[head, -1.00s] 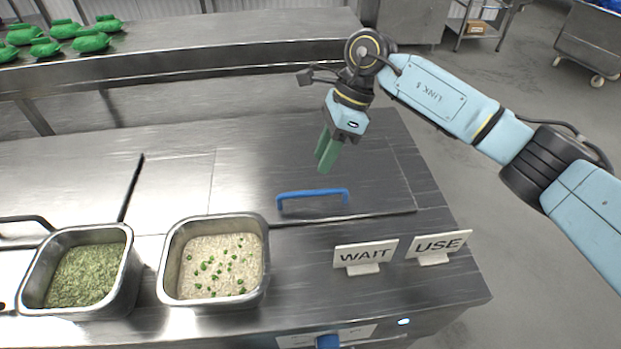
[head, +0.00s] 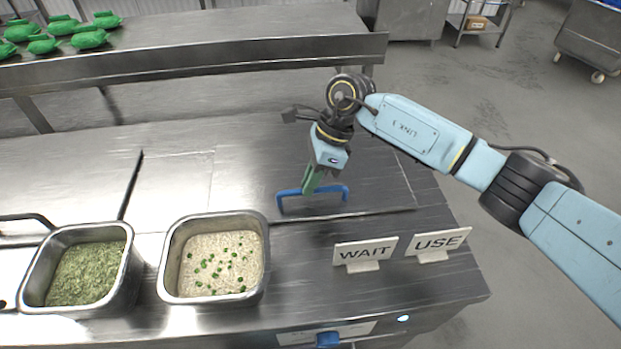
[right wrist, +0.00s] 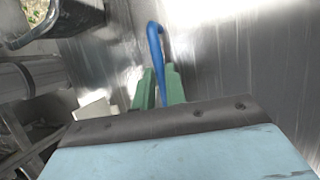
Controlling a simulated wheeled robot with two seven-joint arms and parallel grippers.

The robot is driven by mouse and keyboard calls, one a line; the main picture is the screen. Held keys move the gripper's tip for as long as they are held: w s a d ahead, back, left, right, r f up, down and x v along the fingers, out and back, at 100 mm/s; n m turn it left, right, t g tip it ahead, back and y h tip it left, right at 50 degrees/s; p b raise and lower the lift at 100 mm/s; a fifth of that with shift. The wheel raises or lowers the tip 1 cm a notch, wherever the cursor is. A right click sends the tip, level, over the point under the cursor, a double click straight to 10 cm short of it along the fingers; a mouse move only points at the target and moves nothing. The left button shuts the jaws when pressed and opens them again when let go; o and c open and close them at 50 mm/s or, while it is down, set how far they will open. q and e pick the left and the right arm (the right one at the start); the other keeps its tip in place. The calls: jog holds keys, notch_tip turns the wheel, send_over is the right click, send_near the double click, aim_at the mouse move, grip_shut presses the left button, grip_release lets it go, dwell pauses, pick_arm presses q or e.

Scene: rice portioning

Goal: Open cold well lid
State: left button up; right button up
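The cold well lid (head: 255,165) is a flat steel panel in the counter top, lying flat. Its blue bar handle (head: 333,194) stands near the lid's front edge. My right gripper (head: 308,190) points down at the left part of the handle, its green fingers level with the bar. In the right wrist view the blue handle (right wrist: 155,45) passes between the two green fingers (right wrist: 159,85). Only a narrow gap shows there, and I cannot tell whether the fingers press on the bar. My left gripper is out of view.
A pan of green herbs (head: 130,262) and a pan of rice with green bits (head: 263,268) stand in front of the lid at left. WAIT (head: 365,253) and USE (head: 438,243) signs stand at front right. A back counter (head: 240,40) holds several green items.

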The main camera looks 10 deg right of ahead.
grip_shut()
